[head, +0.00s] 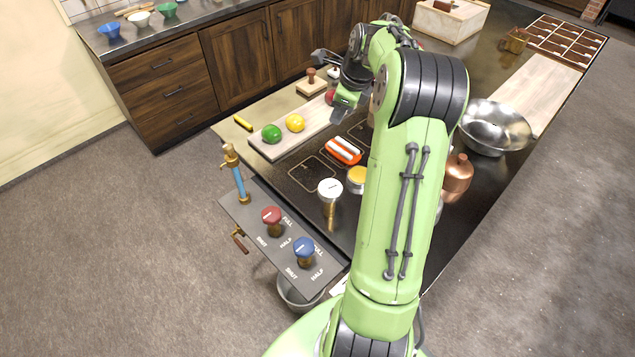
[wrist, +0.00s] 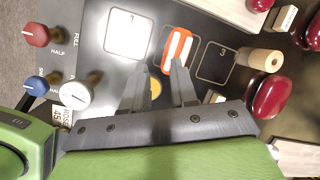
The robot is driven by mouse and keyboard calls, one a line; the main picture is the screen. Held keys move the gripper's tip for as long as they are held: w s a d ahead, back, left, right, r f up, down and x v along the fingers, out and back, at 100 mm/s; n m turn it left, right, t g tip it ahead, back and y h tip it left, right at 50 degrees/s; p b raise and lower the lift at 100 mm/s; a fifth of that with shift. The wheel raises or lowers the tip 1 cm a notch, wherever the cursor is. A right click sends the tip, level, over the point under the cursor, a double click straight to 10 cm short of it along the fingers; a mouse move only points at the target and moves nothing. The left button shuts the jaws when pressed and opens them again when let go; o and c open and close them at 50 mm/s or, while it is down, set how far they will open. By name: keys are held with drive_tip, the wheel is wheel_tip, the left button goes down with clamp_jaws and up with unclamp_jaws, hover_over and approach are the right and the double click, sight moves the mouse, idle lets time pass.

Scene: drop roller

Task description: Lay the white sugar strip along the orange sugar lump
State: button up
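The orange sugar lump (head: 341,157) lies on the dark worktop, in the middle of the head view. The white sugar strip (head: 346,147) appears to lie lengthwise on top of it, with orange showing along the sides. In the wrist view the orange lump (wrist: 169,48) and the white strip (wrist: 178,46) show just beyond the fingertips, roughly in line with each other. My gripper (wrist: 160,72) is open, with nothing between its two dark fingers. It is apart from the strip and lump. In the head view its fingers are hard to make out.
A white-topped knob or gauge (head: 330,187) and a yellow-topped jar (head: 356,175) stand close in front. A metal bowl (head: 494,127) is at right.

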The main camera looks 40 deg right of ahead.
drive_tip(key=s+a+r+n, duration=0.2)
drive_tip(key=a+r+n, duration=0.1)
drive_tip(key=a+n, duration=0.3)
drive_tip(key=s+a+r+n+h, duration=0.1)
drive_tip(key=s+a+r+n, duration=0.2)
drive_tip(key=a, duration=0.5)
drive_tip(key=s+a+r+n, duration=0.2)
drive_tip(key=a+r+n, duration=0.25)
drive_tip(key=a, duration=0.25)
drive_tip(key=s+a+f+n, duration=0.1)
drive_tip(key=s+a+n, duration=0.3)
drive_tip(key=s+n, duration=0.4)
drive_tip(key=s+a+f+n+t, duration=0.1)
drive_tip(key=s+a+f+n, duration=0.1)
drive_tip(key=s+a+n, duration=0.3)
drive_tip(key=s+n, duration=0.2)
drive_tip(key=s, duration=0.2)
drive_tip(key=shift+a+f+n+t+y, duration=0.15)
drive_tip(key=shift+a+n+t+y, duration=0.15)
drive_tip(key=shift+n+y, duration=0.1)
